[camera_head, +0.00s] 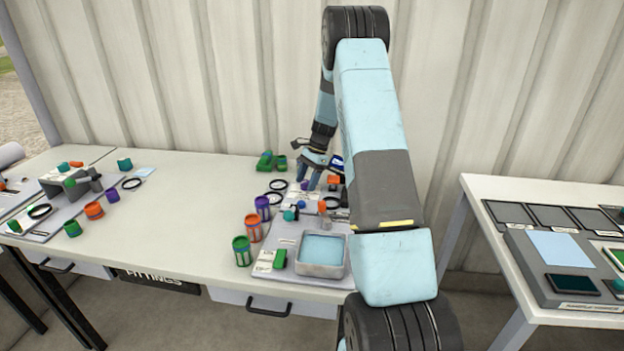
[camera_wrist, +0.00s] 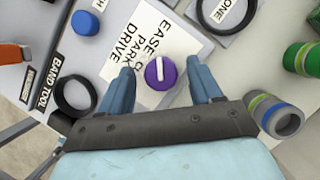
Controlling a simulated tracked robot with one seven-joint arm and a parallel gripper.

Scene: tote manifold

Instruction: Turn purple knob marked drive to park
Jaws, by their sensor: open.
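The purple knob (camera_wrist: 160,73) shows in the wrist view, round with a white pointer bar across its top. It sits on a white label plate (camera_wrist: 122,64) printed with words including "PARK" and "DRIVE". The pointer runs nearly straight up the picture. My gripper (camera_wrist: 162,80) is open, with one blue finger on each side of the knob and a visible gap to both. In the head view my gripper (camera_head: 316,172) is over the far part of the bench, and a small purple spot there may be the knob (camera_head: 304,185).
A blue knob (camera_wrist: 86,22), a black ring (camera_wrist: 74,93) and a "BAND TOOL" label lie left in the wrist view. Green fittings (camera_wrist: 300,58) and a ringed cylinder (camera_wrist: 278,116) stand right. In the head view, a metal tray (camera_head: 336,256) and coloured cylinders (camera_head: 254,228) stand near the front.

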